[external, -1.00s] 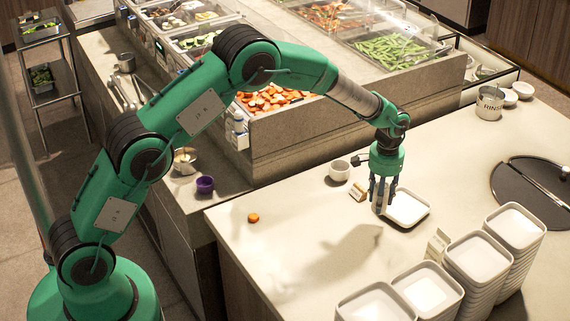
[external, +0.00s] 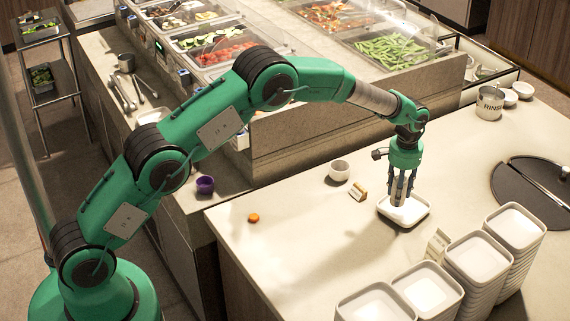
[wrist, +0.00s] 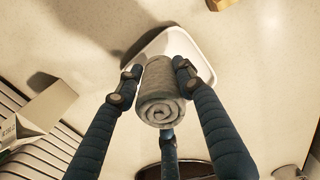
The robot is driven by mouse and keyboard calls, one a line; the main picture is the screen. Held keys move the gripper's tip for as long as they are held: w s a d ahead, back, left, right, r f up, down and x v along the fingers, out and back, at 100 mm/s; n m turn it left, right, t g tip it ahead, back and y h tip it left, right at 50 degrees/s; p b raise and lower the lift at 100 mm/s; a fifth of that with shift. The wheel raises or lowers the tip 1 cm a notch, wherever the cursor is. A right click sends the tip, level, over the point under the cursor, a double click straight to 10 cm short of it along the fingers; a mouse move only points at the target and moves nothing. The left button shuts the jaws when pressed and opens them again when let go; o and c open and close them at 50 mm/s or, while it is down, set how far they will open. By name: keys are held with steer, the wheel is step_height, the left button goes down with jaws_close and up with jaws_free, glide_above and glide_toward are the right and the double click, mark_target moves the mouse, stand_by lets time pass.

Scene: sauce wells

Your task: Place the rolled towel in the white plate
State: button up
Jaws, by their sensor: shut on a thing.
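The rolled towel (wrist: 160,95) is grey-white with a spiral end, and it fills the space between the fingers in the wrist view. My gripper (external: 399,200) is shut on it, with dark fingers around its sides. In the external view the towel (external: 398,194) hangs upright between the fingers, partly hidden by them. The white plate (external: 421,208) is a shallow square dish on the counter, directly under the gripper. Its rim also shows behind the towel in the wrist view (wrist: 204,66). I cannot tell whether the towel touches the plate.
Stacks of white square dishes (external: 478,258) stand at the front right. A round dark inset (external: 530,185) lies to the right. The counter's left part is mostly clear, with one orange piece (external: 254,218).

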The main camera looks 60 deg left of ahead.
steer(key=shift+w, duration=0.15)
steer(key=shift+w+f, duration=0.15)
steer(key=shift+f, duration=0.15)
steer(key=shift+f+b, duration=0.4)
steer(key=shift+f, duration=1.1)
steer(key=shift+f, duration=0.15)
steer(key=o, duration=1.2)
steer(key=shift+c, duration=0.2)
step_height(320, 180, up, 12)
steer(key=shift+r+p, duration=0.15)
steer(key=shift+p, duration=0.65)
